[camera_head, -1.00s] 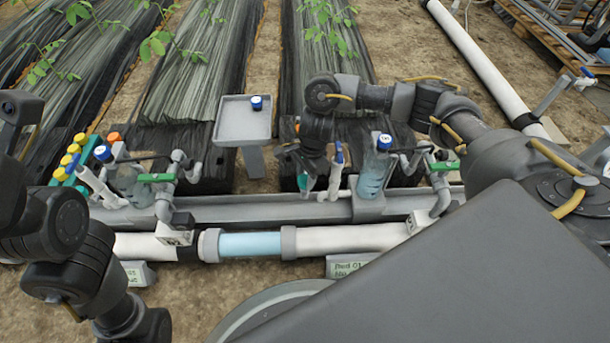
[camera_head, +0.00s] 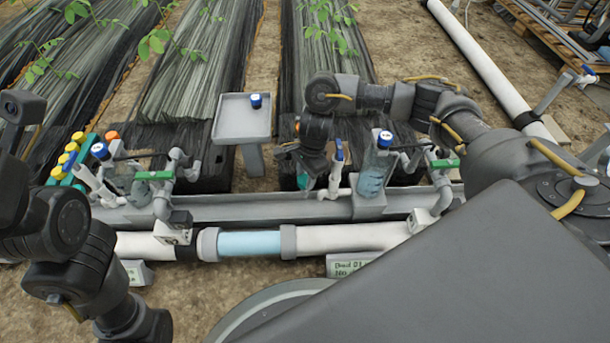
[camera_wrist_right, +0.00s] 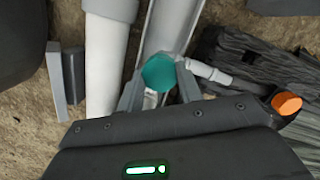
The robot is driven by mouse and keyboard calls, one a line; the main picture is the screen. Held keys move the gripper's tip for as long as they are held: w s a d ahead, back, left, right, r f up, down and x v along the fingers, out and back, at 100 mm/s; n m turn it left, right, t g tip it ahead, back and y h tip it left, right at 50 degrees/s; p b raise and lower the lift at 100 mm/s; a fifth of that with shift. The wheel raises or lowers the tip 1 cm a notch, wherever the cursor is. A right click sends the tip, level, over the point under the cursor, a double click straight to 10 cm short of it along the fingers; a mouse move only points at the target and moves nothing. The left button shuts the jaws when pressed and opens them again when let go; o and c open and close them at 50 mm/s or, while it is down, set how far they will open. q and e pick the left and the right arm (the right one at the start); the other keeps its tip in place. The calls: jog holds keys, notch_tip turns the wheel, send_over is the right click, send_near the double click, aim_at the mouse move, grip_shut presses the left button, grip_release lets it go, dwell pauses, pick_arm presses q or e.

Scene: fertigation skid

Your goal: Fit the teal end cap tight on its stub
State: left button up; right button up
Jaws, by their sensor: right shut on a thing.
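The teal end cap (camera_wrist_right: 160,72) is between the two grey fingers of my right gripper (camera_wrist_right: 158,84) in the right wrist view. The gripper is shut on it. In the head view the teal cap (camera_head: 302,182) shows as a small patch under my right gripper (camera_head: 305,174), just left of a white fitting (camera_head: 335,180) with a blue top. In the wrist view a white pipe piece (camera_wrist_right: 212,74) lies right beside the cap. The stub end is hidden behind the cap, so I cannot tell whether they touch. My left arm shows at lower left, but its gripper is out of view.
A bottle (camera_head: 374,168) with a blue cap stands close right of my right gripper. A grey rail (camera_head: 270,208) and a white pipe (camera_head: 350,237) run below. A grey tray (camera_head: 242,122) on a post stands to the left. An orange cap (camera_wrist_right: 287,103) shows in the wrist view.

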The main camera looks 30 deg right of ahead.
jog(key=shift+f+b, duration=0.35)
jog(key=shift+b, duration=0.05)
dwell(0.4)
jog(key=o, duration=0.6)
jog(key=shift+o, duration=0.2)
jog(key=shift+f, duration=0.15)
jog(key=shift+f+b, duration=0.2)
jog(key=shift+b, duration=0.2)
jog(key=shift+c, duration=0.2)
